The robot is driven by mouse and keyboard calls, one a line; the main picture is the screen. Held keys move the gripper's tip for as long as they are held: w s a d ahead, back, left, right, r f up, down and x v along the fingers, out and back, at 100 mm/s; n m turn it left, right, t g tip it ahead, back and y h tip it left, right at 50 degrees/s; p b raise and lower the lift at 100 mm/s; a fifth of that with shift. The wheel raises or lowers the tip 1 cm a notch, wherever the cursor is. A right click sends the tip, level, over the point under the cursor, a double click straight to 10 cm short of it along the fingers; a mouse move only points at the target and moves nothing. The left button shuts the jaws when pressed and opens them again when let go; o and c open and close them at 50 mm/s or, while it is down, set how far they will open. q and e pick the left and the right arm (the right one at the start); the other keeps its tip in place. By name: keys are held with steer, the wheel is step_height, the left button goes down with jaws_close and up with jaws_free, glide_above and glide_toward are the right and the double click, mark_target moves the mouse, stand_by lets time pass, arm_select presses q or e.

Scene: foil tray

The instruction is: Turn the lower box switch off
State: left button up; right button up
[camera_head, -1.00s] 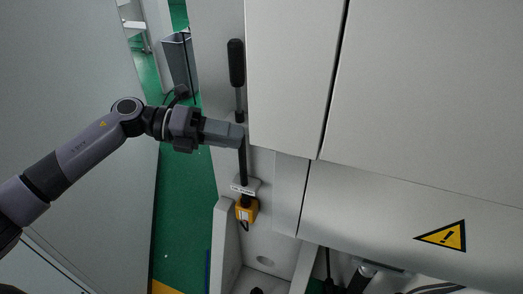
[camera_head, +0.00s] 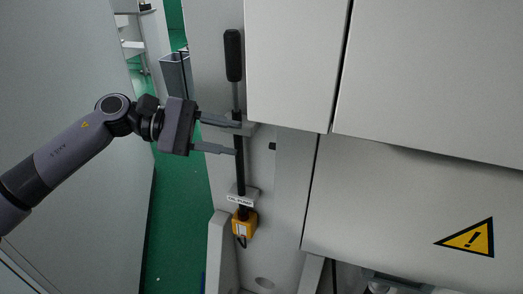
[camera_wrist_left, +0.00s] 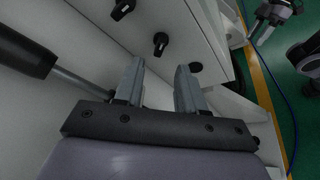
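My left gripper (camera_head: 240,138) is open and empty, with its two fingers apart beside the black lever rod in the head view. In the left wrist view the open gripper (camera_wrist_left: 157,62) points at a pale box face with black rotary switches. An upper switch (camera_wrist_left: 122,8) and a middle switch (camera_wrist_left: 160,42) show there. A dark round part (camera_wrist_left: 196,68) lies lowest on that face, just past one fingertip; its shape is partly hidden. A small dark knob (camera_head: 272,146) shows in the head view, right of the fingertips. I cannot tell whether any switch is on or off.
A long black lever (camera_head: 234,58) stands close to the fingers; its handle (camera_wrist_left: 27,55) shows in the left wrist view. A yellow box (camera_head: 244,224) sits below. White cabinet panels (camera_head: 430,75) fill the right. Green floor (camera_head: 180,220) is clear.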

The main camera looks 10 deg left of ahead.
mark_target(270, 145)
arm_select(q)
steer(key=shift+m, duration=0.7)
steer(key=p+x, duration=0.1)
steer(key=x, duration=0.4)
steer(key=shift+d+r, duration=0.1)
steer(key=shift+d, duration=0.25)
steer(key=shift+x, duration=0.75)
steer(key=shift+w, duration=0.1)
jaws_close()
